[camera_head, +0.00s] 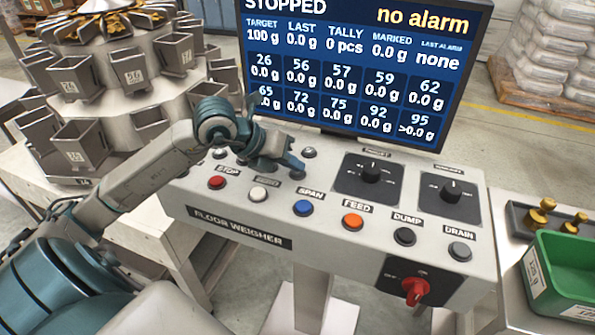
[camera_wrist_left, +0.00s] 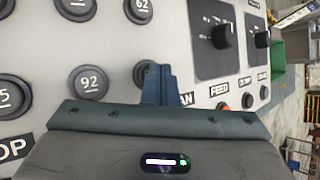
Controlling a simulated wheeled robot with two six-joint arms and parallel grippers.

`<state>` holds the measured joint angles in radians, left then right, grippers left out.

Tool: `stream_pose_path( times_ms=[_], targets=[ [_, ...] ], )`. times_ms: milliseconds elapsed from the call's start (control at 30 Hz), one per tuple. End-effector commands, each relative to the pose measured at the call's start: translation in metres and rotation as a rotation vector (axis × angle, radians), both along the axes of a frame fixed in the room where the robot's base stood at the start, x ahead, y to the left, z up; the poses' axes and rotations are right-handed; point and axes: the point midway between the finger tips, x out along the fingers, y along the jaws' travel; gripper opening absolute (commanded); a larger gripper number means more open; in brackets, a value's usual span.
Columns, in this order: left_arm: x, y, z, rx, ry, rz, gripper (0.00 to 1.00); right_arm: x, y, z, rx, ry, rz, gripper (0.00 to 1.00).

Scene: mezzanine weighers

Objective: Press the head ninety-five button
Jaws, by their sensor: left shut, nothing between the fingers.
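The weigher console (camera_head: 345,262) has small dark head buttons at its upper left, mostly behind my left gripper (camera_head: 290,165). One dark button (camera_head: 309,152) shows just beyond the fingertips, its label unreadable. In the left wrist view, the buttons marked 92 (camera_wrist_left: 88,82) and 62 (camera_wrist_left: 138,9) are clear. Another dark button (camera_wrist_left: 139,72) is partly covered by my shut, empty fingers (camera_wrist_left: 155,78); its number is hidden, but it sits beside 92 and below 62. Whether the tips touch it I cannot tell. The screen (camera_head: 345,65) reads "STOPPED", "no alarm", and ">0.0 g" under 95.
Along the console front are the red STOP button (camera_head: 217,182), a white button (camera_head: 258,194), blue SPAN (camera_head: 303,208), orange FEED (camera_head: 352,221), DUMP (camera_head: 404,236) and DRAIN (camera_head: 460,251). Two dials, a red switch (camera_head: 415,290) and a green bin (camera_head: 562,270) lie to the right.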

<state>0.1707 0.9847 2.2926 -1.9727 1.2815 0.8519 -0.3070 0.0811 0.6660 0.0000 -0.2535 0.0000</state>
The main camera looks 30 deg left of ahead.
Motion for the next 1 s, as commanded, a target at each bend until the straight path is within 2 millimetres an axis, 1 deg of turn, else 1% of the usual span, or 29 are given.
stream_pose_path(
  times_ms=[133,433,800,1000],
  targets=[
    [0.000,0.000,-0.002,0.000,0.001,-0.001,0.00,0.000,0.000,-0.003,0.000,0.000,0.000,0.30],
    [0.000,0.000,-0.001,0.000,0.001,-0.001,0.00,0.000,0.000,-0.001,0.000,0.000,0.000,0.30],
    [0.000,0.000,0.015,0.000,0.001,-0.001,0.00,0.000,0.000,0.007,0.000,0.000,0.000,0.30],
    [0.000,0.000,0.015,0.000,0.001,-0.001,0.00,0.000,0.000,0.006,0.000,0.000,0.000,0.30]
  ],
)
